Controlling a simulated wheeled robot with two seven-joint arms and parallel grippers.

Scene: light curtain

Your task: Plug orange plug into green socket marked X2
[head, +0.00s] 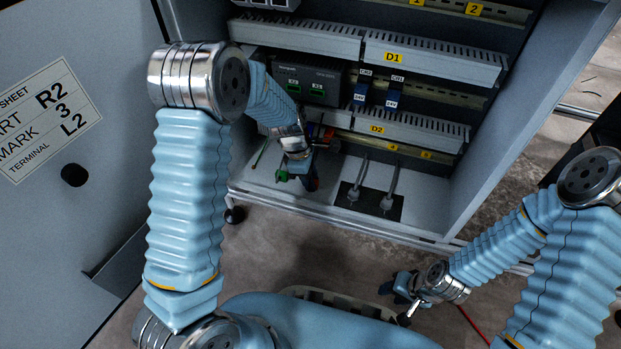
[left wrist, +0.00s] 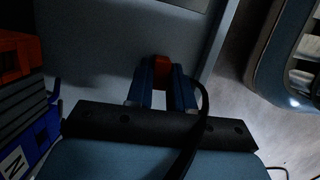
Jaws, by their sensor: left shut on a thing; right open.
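My left gripper (head: 299,172) is inside the cabinet, low and above its floor. In the left wrist view its blue fingers (left wrist: 161,88) are shut on the orange plug (left wrist: 162,68), and a dark cable curves down at the right. In the head view the wrist mostly hides the plug. The green sockets (head: 293,84) are on a dark module, above the left gripper; their labels are small, and the left one seems to read X2. My right gripper (head: 404,295) is open and empty, outside the cabinet at the lower right.
A green piece (head: 282,175) lies beside the left gripper on the cabinet floor. Two grey cable glands (head: 387,201) stand to its right. Slotted ducts (head: 410,130) and blue modules (head: 392,98) line the back. The door (head: 110,130) is open at the left.

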